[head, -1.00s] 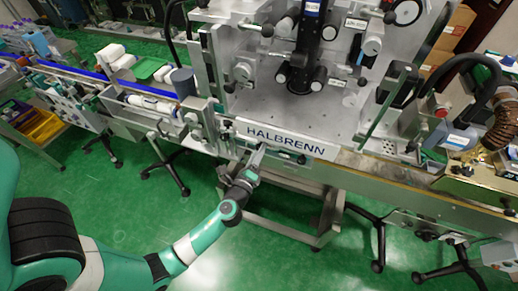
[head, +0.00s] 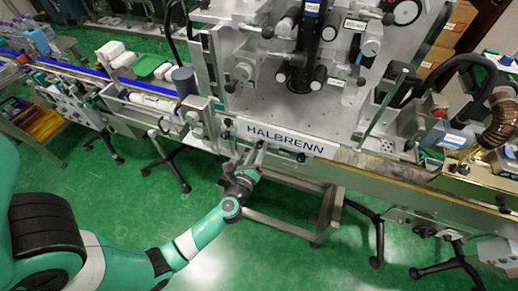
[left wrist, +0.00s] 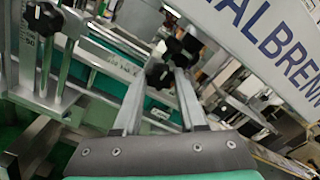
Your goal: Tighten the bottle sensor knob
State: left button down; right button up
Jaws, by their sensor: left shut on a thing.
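My left gripper (head: 257,154) reaches up to the front of the machine, just under the HALBRENN plate (head: 277,137). In the left wrist view its two metal fingers (left wrist: 160,84) stand on either side of a black lobed knob (left wrist: 158,75), which sits between the fingertips. The gripper is shut on this knob. I cannot make out the knob in the head view, where the fingers cover that spot. I cannot read any label that marks it as the bottle sensor knob. My right gripper is not in view.
Another black knob (left wrist: 181,50) is close beyond the fingertips in the left wrist view. A metal bracket (left wrist: 45,50) stands to the left there. The conveyor (head: 145,100) runs left from the machine. The green floor (head: 120,215) in front is mostly clear.

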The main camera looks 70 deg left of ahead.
pick_arm(q)
jog(key=shift+c, duration=2.3)
grip_release()
jog(key=shift+s+d, duration=0.1)
jog(key=v, duration=1.1)
jog(key=shift+s, duration=0.15)
jog(key=shift+d+r, duration=0.1)
